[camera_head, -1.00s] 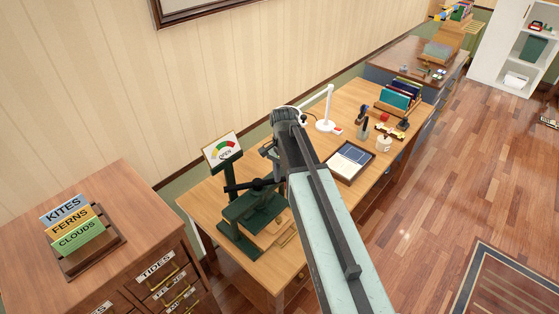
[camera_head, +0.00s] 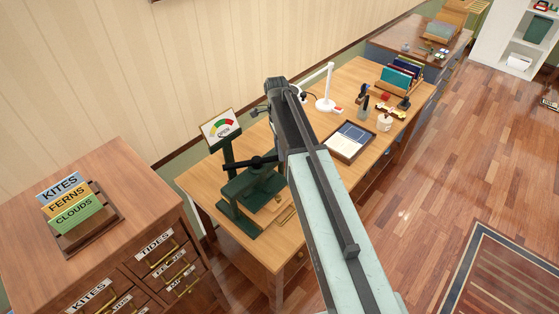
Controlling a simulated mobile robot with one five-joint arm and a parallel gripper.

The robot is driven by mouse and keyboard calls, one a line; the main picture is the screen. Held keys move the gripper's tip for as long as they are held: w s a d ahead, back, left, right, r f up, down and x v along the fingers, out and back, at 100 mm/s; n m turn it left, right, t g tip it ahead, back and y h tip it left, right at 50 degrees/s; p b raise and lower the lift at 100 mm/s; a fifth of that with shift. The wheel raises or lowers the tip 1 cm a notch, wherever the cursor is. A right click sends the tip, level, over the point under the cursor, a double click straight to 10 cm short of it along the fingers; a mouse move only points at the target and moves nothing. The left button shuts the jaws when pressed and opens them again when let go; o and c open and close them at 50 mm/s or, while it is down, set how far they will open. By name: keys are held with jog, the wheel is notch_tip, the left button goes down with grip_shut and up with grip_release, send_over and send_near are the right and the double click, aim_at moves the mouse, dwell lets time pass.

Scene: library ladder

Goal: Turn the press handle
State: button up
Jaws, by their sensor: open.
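The dark green press (camera_head: 250,195) stands on the near end of the wooden desk. Its black handle bar (camera_head: 262,162) lies roughly level across the top, its right end close to my arm in the picture. A gauge plate (camera_head: 220,129) with a green, yellow and red dial rises behind it on a post. My gripper (camera_head: 259,112) shows only in small part, beside the dark end of my arm, above and behind the handle in the picture. It is open and appears apart from the handle. My arm hides part of the press's right side.
A wooden drawer cabinet (camera_head: 130,180) with a rack of labelled cards (camera_head: 70,205) stands at the left. A blue-sheeted tray (camera_head: 348,140), white lamp (camera_head: 326,95), pot (camera_head: 384,122) and book rack (camera_head: 400,75) sit farther along the desk. Open floor lies to the right.

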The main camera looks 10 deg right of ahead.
jog(key=shift+s+f, duration=0.15)
jog(key=shift+f, duration=0.55)
jog(key=shift+r, duration=0.1)
grip_shut()
dwell(0.8)
